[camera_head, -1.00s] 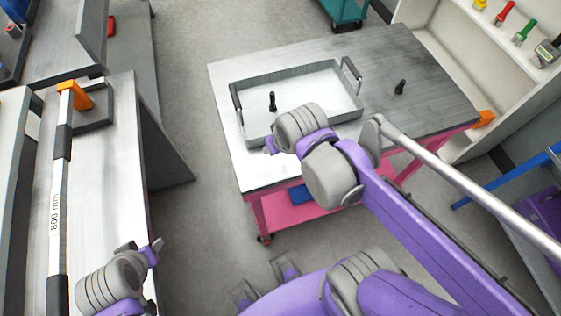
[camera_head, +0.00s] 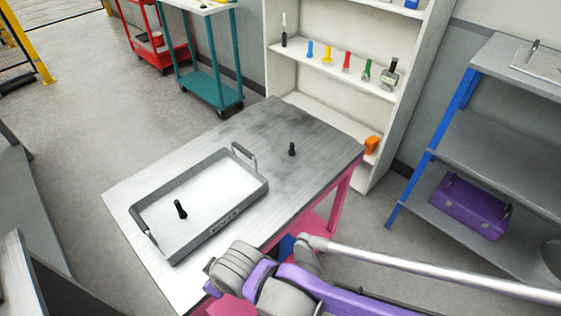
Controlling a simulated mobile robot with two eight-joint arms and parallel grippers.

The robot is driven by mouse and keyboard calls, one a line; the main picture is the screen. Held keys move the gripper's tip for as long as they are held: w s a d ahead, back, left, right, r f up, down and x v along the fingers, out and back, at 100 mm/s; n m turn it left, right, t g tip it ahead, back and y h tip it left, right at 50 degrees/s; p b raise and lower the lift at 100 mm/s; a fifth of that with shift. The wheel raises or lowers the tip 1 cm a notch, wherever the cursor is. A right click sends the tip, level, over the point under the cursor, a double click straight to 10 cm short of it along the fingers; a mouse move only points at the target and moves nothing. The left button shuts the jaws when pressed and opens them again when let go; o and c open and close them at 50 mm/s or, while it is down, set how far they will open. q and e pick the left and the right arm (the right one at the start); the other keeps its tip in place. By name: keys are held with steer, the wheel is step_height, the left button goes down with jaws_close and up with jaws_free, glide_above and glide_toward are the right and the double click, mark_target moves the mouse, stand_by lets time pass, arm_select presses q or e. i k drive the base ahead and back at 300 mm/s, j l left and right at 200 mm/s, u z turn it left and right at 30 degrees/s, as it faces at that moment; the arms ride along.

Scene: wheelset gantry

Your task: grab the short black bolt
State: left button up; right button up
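Two black bolts are in view. One black bolt (camera_head: 292,149) stands on the bare right part of the grey-topped table (camera_head: 290,122). The other black bolt (camera_head: 181,209) is in the grey tray (camera_head: 243,202) on the same table and looks a little longer, though it is nearer. My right gripper (camera_head: 210,274) is at the table's near edge, low in the picture, apart from both bolts. Its fingers are mostly hidden behind its wrist, so its opening does not show. My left gripper is out of the picture.
A white shelf (camera_head: 320,62) with several coloured tools stands behind the table. An orange object (camera_head: 371,144) sits on its lower board. A blue-and-grey rack (camera_head: 490,155) with a purple toolbox (camera_head: 468,207) is at right. A teal cart (camera_head: 212,88) stands behind. The floor left of the table is clear.

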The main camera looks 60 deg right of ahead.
mark_target(292, 152)
steer(key=k, duration=0.85)
steer(key=k+z, duration=0.15)
steer(key=z, duration=0.3)
steer(key=k+z, duration=0.1)
steer(key=z, duration=0.35)
steer(key=k+l+z, duration=0.1)
steer(key=z, duration=0.3)
steer(key=i+j+z, duration=0.5)
steer(key=i+z, duration=0.15)
steer(key=i+j, duration=0.45)
